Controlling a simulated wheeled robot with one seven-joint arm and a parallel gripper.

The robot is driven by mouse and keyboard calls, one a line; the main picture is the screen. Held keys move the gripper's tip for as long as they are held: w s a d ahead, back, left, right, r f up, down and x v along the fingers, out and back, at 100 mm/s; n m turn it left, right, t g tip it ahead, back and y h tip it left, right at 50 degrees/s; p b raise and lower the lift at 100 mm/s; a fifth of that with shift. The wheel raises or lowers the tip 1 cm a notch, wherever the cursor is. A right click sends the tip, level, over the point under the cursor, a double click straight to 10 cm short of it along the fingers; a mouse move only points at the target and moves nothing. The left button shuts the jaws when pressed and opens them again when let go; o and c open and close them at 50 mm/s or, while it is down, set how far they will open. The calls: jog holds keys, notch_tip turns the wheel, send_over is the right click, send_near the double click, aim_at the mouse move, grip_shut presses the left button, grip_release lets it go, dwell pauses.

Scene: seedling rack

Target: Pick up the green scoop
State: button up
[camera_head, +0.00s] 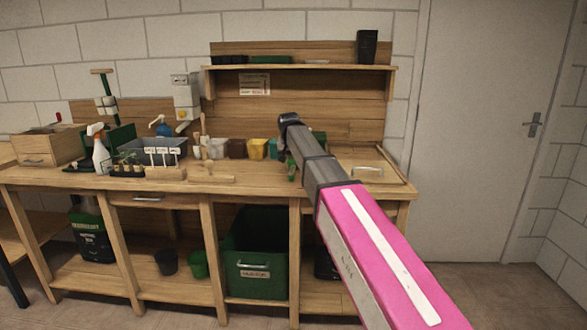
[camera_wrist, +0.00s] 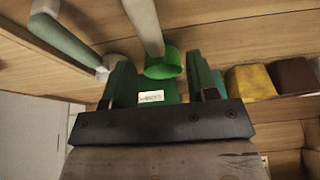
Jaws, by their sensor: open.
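In the wrist view, a bright green round piece (camera_wrist: 165,66) on a pale shaft lies just beyond the gap between my fingers. It looks like part of the green scoop, but its full shape is hidden. In the head view my arm hides much of this area.
A green container with a white label (camera_wrist: 150,97) stands beyond my fingers, beside yellow (camera_wrist: 251,82) and brown (camera_wrist: 296,77) pots. The wooden bench (camera_head: 225,188) also holds a spray bottle (camera_head: 98,152) and a grey tub (camera_head: 150,147). A shelf (camera_head: 300,68) runs above.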

aim_at(293, 167)
jog(key=shift+d+x, duration=0.15)
jog(key=shift+x, duration=1.3)
jog(key=shift+d+x, duration=0.15)
jog(key=shift+x, duration=1.3)
jog(key=shift+s, duration=0.15)
grip_shut()
